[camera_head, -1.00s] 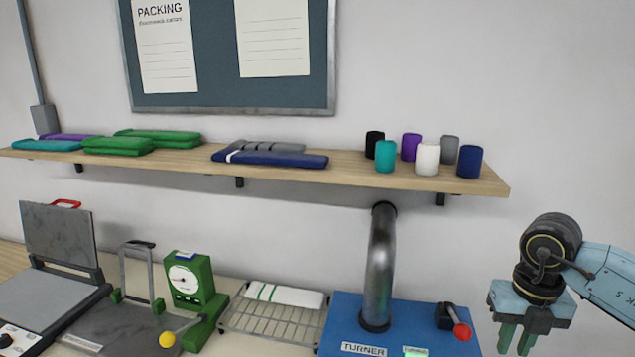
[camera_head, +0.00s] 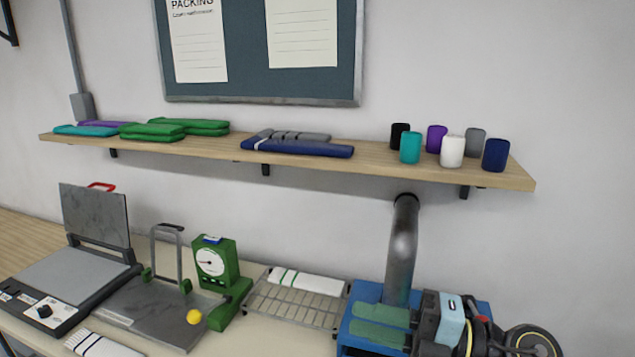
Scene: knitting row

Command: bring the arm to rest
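My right gripper (camera_head: 381,324) is at the lower right in the head view. It points left, in front of the blue turner machine (camera_head: 362,292). Its two green fingers are apart with a gap between them, and nothing shows in the gap but blue behind. The arm behind it is folded in from the lower right and partly cut off by the frame edge. My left gripper does not show.
A wire rack (camera_head: 290,307) with a white striped piece, a green dial gauge (camera_head: 217,262) and a flat press (camera_head: 70,275) stand on the table. The shelf (camera_head: 210,147) above holds folded knits and several yarn cones. A metal pipe (camera_head: 402,250) rises behind the gripper.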

